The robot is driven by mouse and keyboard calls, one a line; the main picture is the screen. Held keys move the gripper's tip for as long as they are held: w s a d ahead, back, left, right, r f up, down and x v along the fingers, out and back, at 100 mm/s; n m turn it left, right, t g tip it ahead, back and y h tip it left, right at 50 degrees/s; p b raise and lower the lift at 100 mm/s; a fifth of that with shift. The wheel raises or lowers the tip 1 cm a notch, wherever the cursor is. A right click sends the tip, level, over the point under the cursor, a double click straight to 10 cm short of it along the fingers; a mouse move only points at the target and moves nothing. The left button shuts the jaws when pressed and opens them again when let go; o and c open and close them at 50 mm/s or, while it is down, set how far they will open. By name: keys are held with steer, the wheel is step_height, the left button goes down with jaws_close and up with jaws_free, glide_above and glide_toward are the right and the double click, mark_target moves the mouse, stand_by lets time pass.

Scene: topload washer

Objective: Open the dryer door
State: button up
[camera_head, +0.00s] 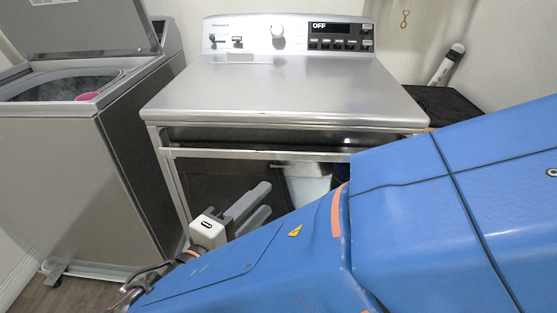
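The silver dryer (290,88) stands in the middle of the head view, with its control panel at the back reading OFF. Its front door (228,182) has a light metal frame and a dark face. A dark strip shows between the door's top edge and the dryer top; I cannot tell whether the door is ajar. My gripper (268,198) is low in front of the door's left half. Its two grey fingers point up and right with a gap between them, and nothing is seen in it. My blue arm hides the door's lower right part.
A topload washer (130,150) with its lid raised stands close on the left, a pink item (87,96) in its drum. A dark box (440,103) with a white object (447,65) on it stands right of the dryer. A little floor (75,297) shows at lower left.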

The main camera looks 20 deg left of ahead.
mark_target(280, 157)
steer(key=s+a+t+y, duration=0.1)
steer(key=s+a, duration=0.2)
steer(key=a, duration=0.1)
steer(key=shift+n, duration=0.4)
steer(key=w+d, duration=0.1)
steer(key=w, duration=0.4)
steer(key=w+d, duration=0.1)
steer(key=w, duration=0.5)
steer(key=w+d, duration=0.1)
steer(key=w, duration=0.4)
steer(key=shift+w+d+r, duration=0.1)
steer(key=shift+w+d, duration=0.05)
steer(key=shift+w, duration=0.2)
jaws_close()
